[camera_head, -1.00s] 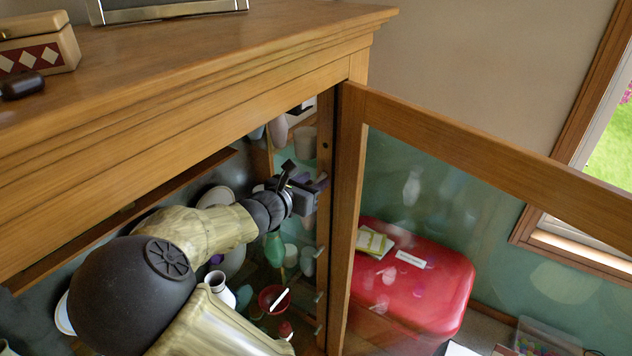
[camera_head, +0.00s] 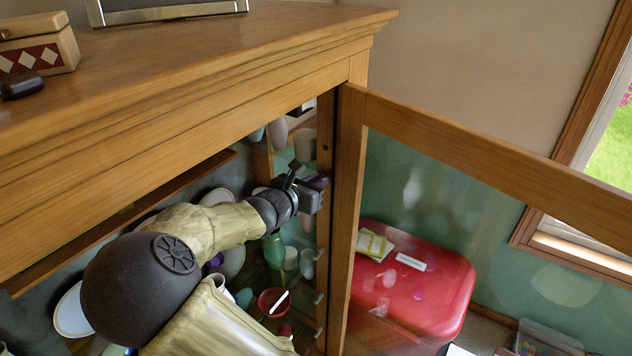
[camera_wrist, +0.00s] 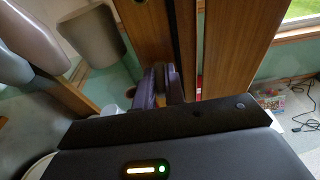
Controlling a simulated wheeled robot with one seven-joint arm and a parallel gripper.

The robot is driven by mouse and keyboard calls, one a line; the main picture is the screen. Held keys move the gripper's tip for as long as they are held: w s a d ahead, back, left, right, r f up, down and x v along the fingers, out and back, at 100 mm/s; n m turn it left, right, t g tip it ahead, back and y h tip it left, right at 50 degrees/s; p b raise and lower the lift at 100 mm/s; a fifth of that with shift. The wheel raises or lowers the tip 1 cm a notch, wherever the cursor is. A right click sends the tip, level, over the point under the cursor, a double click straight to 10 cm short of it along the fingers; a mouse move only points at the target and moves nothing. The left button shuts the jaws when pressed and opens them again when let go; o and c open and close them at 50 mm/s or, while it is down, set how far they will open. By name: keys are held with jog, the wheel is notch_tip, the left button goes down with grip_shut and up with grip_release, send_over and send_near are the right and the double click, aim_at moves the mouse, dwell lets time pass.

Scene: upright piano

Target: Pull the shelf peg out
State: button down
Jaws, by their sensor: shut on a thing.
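My gripper (camera_head: 320,184) is inside the open wooden cabinet, against the right inner side wall (camera_head: 326,130). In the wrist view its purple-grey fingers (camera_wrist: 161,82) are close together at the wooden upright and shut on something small. The fingers hide it; from its place in line with the other pegs, it appears to be the shelf peg. I cannot see how far it sits in the wood. Other small metal pegs, one upper (camera_head: 319,254) and one lower (camera_head: 318,298), stick out of the same wall below my gripper.
The glass-paned door (camera_head: 480,140) stands open to the right, its edge close beside my gripper. Dishes, a green vase (camera_head: 274,250) and a red bowl (camera_head: 272,300) stand below my arm. A cup (camera_wrist: 90,35) hangs or stands near the fingers. A red case (camera_head: 430,285) lies beyond the glass.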

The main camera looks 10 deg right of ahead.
jog(key=shift+f+p+v, duration=0.15)
jog(key=shift+p+v, duration=0.15)
jog(key=shift+v, duration=0.45)
jog(key=shift+f+p+v, duration=0.15)
jog(key=shift+p+v, duration=0.15)
jog(key=shift+v, duration=0.45)
jog(key=shift+f+p+v, duration=0.15)
jog(key=shift+p+v, duration=0.2)
jog(key=shift+v, duration=0.4)
jog(key=shift+f+p+v, duration=0.15)
jog(key=shift+p+v, duration=0.2)
jog(key=shift+v, duration=0.35)
jog(key=shift+r, duration=0.1)
